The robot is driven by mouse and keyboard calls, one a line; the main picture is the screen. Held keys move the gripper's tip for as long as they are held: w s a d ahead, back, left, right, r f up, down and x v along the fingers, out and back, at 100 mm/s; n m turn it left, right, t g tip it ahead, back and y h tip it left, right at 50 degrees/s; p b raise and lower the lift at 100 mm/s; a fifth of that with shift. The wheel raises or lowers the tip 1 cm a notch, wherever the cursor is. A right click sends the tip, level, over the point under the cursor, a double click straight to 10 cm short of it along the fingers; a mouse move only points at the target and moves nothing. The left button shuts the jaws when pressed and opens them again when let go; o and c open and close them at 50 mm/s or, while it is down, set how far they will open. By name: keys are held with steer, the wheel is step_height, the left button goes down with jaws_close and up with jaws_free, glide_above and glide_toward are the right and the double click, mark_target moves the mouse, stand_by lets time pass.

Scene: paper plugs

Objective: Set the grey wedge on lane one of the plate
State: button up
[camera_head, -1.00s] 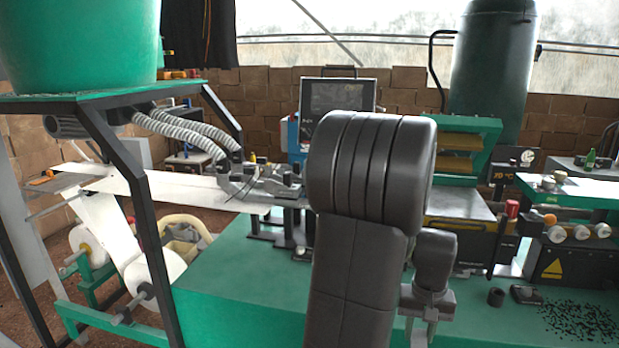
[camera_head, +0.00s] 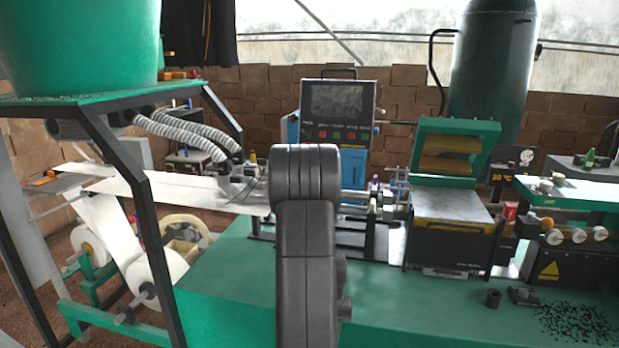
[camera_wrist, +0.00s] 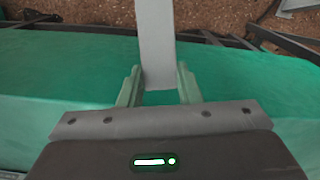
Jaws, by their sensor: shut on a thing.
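My gripper (camera_wrist: 159,78) shows in the wrist view, its two pale green fingers closed on a long flat grey piece, which I take for the grey wedge (camera_wrist: 156,40). The piece extends away from the fingers to the top edge of the picture, over the green machine bed. In the head view my dark arm hides the gripper and the wedge. A flat grey plate (camera_head: 458,207) lies under a raised green lid (camera_head: 455,150), right of my arm. I cannot make out lane marks on it.
The green machine bed (camera_head: 225,275) is clear left of my arm. A control screen (camera_head: 338,103) stands behind it. White paper web (camera_head: 190,188) and rolls (camera_head: 155,272) are at left.

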steer(key=a+f, duration=0.3)
steer(key=a, duration=0.2)
steer(key=shift+w+a+n, duration=0.2)
steer(key=shift+w+n, duration=0.1)
steer(key=shift+w, duration=0.05)
